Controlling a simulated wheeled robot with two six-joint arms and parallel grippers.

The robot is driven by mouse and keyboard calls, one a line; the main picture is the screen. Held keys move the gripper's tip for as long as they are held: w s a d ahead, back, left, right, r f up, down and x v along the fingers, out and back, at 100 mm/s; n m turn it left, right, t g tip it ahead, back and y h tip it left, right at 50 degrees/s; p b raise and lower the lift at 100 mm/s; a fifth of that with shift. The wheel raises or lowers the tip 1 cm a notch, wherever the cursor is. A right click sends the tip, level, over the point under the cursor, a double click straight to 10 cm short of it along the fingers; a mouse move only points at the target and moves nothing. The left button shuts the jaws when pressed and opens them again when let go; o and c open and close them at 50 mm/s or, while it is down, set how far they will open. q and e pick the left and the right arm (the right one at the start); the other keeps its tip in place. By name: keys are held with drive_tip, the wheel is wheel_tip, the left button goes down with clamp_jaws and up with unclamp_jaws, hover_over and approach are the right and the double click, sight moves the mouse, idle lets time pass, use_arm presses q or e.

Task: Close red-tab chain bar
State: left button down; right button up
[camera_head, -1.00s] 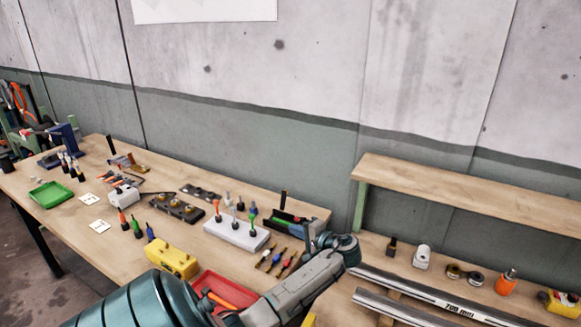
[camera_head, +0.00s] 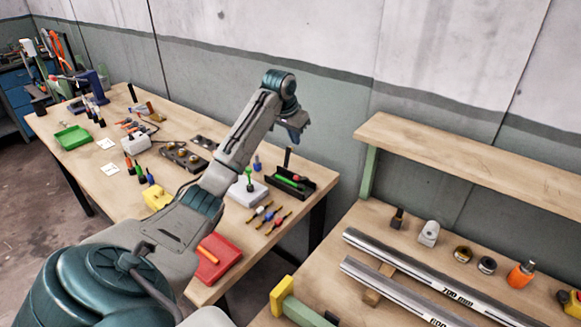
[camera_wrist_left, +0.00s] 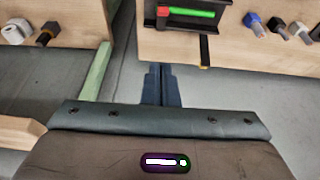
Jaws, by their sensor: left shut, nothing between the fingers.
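My left arm rises across the head view, and its left gripper (camera_head: 296,136) is above the far right corner of the left bench. It also shows in the left wrist view (camera_wrist_left: 162,72), where its dark fingers are together with nothing between them. A black holder (camera_head: 308,187) with a green rod and a small red part sits on that corner, below the gripper; it also shows at the top of the left wrist view (camera_wrist_left: 178,30). A black upright post (camera_head: 287,158) stands beside it. I cannot tell which part is the red-tab chain bar. My right gripper is not seen.
A red tray (camera_head: 233,250), a white block (camera_head: 240,197) and several small tools are on the left bench. A gap separates it from the right bench, which holds metal rails (camera_head: 400,262) and a raised wooden shelf (camera_head: 450,155). A grey wall stands behind.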

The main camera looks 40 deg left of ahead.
use_arm(q)
drive_tip(key=p, duration=0.4)
hover_over(296, 176)
drive_tip(key=w, duration=0.2)
wheel_tip(296, 176, down, 9)
drive_tip(key=shift+s, duration=0.1)
drive_tip(key=f, duration=0.1)
drive_tip(key=s+f+p, duration=0.1)
drive_tip(key=f, duration=0.1)
drive_tip(key=shift+s, duration=0.2)
drive_tip(key=shift+s+f, duration=0.2)
drive_tip(key=shift+f, duration=0.25)
drive_tip(key=shift+w, duration=0.1)
